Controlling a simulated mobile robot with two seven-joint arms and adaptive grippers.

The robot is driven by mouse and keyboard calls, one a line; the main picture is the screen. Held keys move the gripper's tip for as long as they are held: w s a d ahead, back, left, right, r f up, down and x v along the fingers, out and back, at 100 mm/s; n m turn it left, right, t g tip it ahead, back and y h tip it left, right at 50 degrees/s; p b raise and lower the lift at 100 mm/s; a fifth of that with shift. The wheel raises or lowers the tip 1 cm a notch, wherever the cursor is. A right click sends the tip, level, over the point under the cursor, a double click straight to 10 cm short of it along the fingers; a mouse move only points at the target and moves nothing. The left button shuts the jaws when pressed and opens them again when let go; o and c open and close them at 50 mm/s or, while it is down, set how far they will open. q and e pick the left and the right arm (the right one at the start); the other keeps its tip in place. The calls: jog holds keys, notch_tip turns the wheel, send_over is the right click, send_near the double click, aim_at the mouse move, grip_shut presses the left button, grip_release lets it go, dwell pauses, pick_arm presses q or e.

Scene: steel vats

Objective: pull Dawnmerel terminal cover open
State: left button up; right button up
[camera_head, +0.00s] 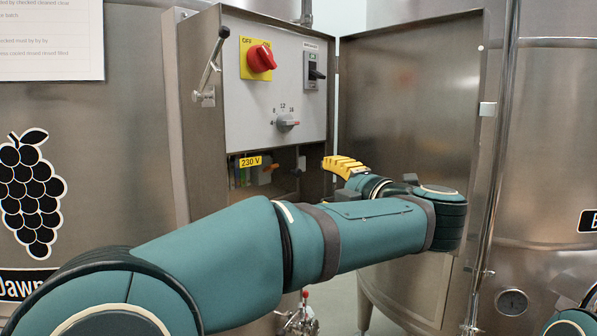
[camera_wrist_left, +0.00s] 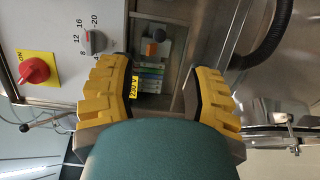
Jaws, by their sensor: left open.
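The terminal compartment with a yellow 230 V label (camera_head: 250,162) sits below the grey control panel in the open cabinet on the Dawnmerel vat. Coloured terminals (camera_wrist_left: 151,72), an orange part (camera_wrist_left: 152,50) and a dark knob (camera_wrist_left: 160,35) show there in the left wrist view. The label suggests a clear cover over the terminals, but I cannot make out its edges or whether it is shut. My left gripper (camera_head: 340,167) is at the right of the compartment, its yellow fingers apart and empty. In the left wrist view, the gripper (camera_wrist_left: 157,75) frames the terminals. My right gripper is out of view.
The panel (camera_head: 240,105) carries a red switch (camera_head: 261,59), a breaker (camera_head: 314,70) and a grey knob (camera_head: 288,121). The open cabinet door (camera_head: 410,90) stands behind my left gripper. A vertical steel pipe (camera_head: 500,150) is at the right.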

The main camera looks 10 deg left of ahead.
aim_at(299, 173)
pick_arm(q)
jog(key=p+x, duration=0.1)
jog(key=x, duration=0.9)
jog(key=shift+w+a, duration=0.25)
jog(key=shift+w, duration=0.05)
grip_shut()
